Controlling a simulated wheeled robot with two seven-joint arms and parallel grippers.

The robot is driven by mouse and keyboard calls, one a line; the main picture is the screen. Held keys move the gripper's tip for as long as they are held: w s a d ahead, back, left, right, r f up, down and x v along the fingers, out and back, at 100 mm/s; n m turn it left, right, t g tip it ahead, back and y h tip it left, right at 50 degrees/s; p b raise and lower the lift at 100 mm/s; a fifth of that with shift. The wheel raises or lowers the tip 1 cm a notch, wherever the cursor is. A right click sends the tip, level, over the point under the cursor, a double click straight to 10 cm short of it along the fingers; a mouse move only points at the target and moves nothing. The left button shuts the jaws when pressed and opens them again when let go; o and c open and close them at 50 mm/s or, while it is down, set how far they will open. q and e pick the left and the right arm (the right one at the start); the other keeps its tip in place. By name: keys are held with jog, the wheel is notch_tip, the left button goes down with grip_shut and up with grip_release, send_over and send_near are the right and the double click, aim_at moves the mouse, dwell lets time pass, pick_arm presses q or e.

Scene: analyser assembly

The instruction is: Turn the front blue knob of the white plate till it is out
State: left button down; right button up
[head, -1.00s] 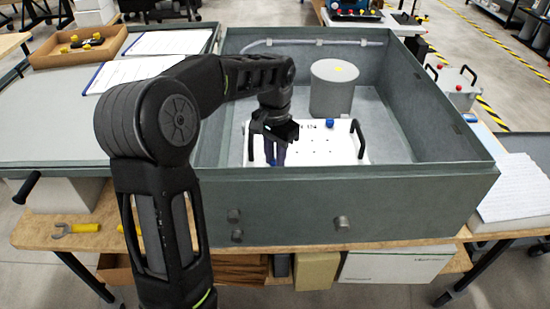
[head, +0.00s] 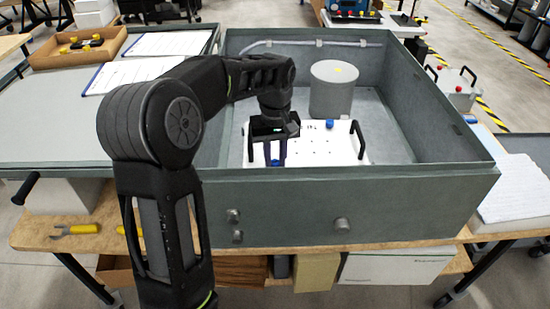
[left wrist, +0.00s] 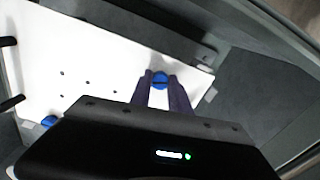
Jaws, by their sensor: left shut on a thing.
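The white plate (head: 315,155) lies inside the grey open box, with a black handle at its right side. Its front blue knob (left wrist: 160,80) sits between the fingers of my left gripper (left wrist: 161,86). The left gripper is shut on this knob. In the head view my left gripper (head: 275,160) points down over the front of the plate, and a bit of blue shows between its fingertips. The other blue knob (head: 329,124) is at the back of the plate. It also shows in the left wrist view (left wrist: 49,121). My right gripper is not in view.
The grey box (head: 290,215) has raised walls around the plate. A grey cylinder (head: 333,95) stands behind the plate, and a pipe runs along the back wall. A wooden tray (head: 75,52) and papers lie on the left surface.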

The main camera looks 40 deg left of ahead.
pick_arm(q)
jog(key=n, duration=0.4)
jog(key=shift+s+f+n, duration=0.1)
jog(key=shift+f+n, duration=0.1)
jog(key=shift+n, duration=0.1)
jog(key=n, duration=0.3)
jog(key=shift+d+n, duration=0.1)
jog(key=shift+n, duration=0.2)
jog(key=n+p, duration=0.1)
jog(key=n, duration=0.2)
jog(key=shift+n, duration=0.3)
jog(key=n, duration=0.3)
jog(key=shift+n+p, duration=0.3)
jog(key=shift+p, duration=0.05)
jog(key=n+p, duration=0.1)
jog(key=n, duration=0.2)
jog(key=shift+n, duration=0.4)
jog(key=n+p, duration=0.1)
jog(key=n, duration=0.3)
jog(key=shift+p, duration=0.35)
jog(key=n, duration=0.4)
jog(key=shift+n, duration=2)
